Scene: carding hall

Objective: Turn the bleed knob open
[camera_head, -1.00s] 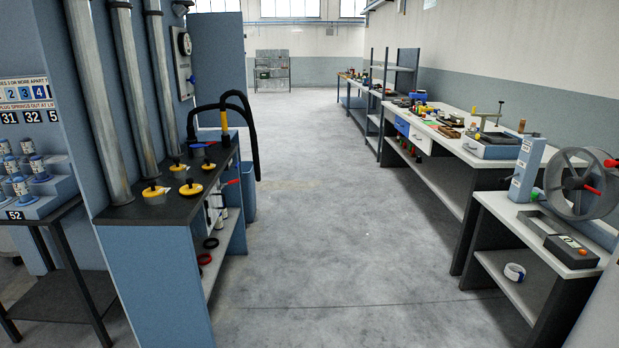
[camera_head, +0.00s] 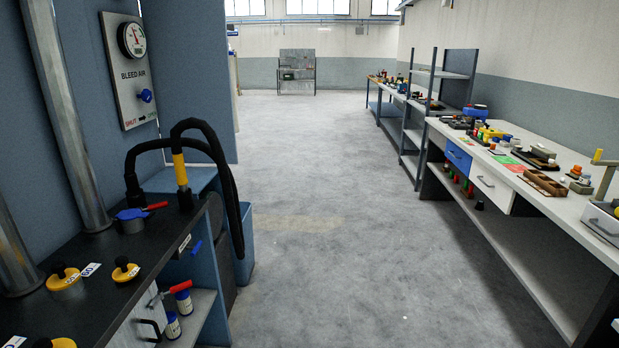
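The bleed knob (camera_head: 146,96) is a small blue knob on a grey upright panel (camera_head: 118,70) marked "BLEED AIR", at the upper left of the head view. A round white gauge (camera_head: 132,40) sits above the knob. Red lettering reading "SHUT" is below it to the left, and green lettering to the right is too small to read surely. The knob's exact turn position cannot be told. Neither of my grippers shows in the view.
A dark-topped bench (camera_head: 105,250) at the left carries yellow knobs, a blue cap (camera_head: 132,219) and black hoses (camera_head: 226,190) that hang over its right edge. A long workbench (camera_head: 550,205) with many small items lines the right. The floor between is clear.

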